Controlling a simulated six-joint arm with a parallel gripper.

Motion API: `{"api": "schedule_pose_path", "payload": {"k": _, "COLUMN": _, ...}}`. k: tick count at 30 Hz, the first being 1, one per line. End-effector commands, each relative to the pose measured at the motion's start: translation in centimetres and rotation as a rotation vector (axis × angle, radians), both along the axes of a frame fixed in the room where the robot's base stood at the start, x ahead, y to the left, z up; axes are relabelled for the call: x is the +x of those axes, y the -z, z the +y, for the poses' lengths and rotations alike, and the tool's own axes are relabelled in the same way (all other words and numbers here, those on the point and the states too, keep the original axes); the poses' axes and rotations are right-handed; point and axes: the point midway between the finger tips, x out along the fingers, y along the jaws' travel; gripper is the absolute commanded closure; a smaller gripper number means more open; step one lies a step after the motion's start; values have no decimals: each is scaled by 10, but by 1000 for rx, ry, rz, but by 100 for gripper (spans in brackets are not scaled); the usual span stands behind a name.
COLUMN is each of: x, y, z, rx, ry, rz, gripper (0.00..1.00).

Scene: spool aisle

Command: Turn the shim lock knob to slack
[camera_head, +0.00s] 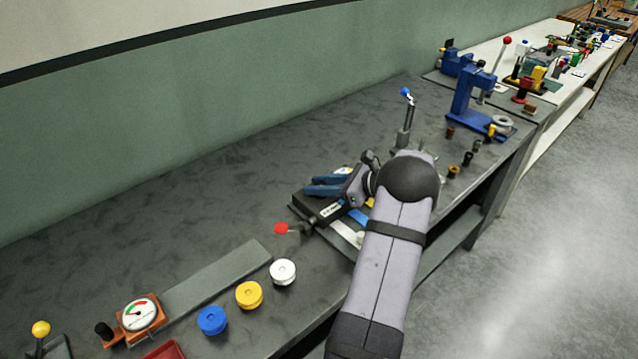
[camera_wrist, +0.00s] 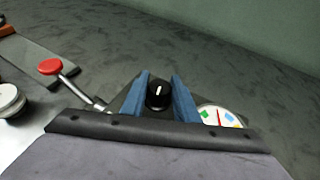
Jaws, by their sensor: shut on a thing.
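The shim lock knob (camera_wrist: 158,96) is a round black knob with a white pointer line, seen in the wrist view. Its line runs nearly straight up and down in that picture. My gripper (camera_wrist: 159,84) has its blue fingers on either side of the knob and is shut on it. In the head view my gripper (camera_head: 325,185) is low over the dark fixture on the bench, and its fingers hide the knob. A white dial (camera_wrist: 218,117) with coloured patches and a red pointer is just right of the fingers, partly covered. I cannot read its labels.
A red-tipped lever (camera_head: 282,228) sticks out from the fixture beside my gripper. White (camera_head: 283,271), yellow (camera_head: 249,294) and blue (camera_head: 212,320) spools stand along the front edge. A blue-tipped post (camera_head: 405,125) rises behind. The bench at the back left is clear.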

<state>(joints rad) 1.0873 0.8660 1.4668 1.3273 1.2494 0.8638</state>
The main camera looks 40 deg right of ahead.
Motion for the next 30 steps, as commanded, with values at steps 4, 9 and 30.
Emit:
{"api": "schedule_pose_path", "payload": {"k": 4, "x": 0, "y": 0, "z": -1, "rx": -2, "ry": -95, "rz": -2, "gripper": 95}}
{"api": "schedule_pose_path", "payload": {"k": 9, "x": 0, "y": 1, "z": 0, "rx": -1, "ry": -185, "rz": -1, "gripper": 95}}
{"api": "schedule_pose_path", "payload": {"k": 30, "x": 0, "y": 0, "z": 0, "rx": 1, "ry": -401, "rz": -2, "gripper": 95}}
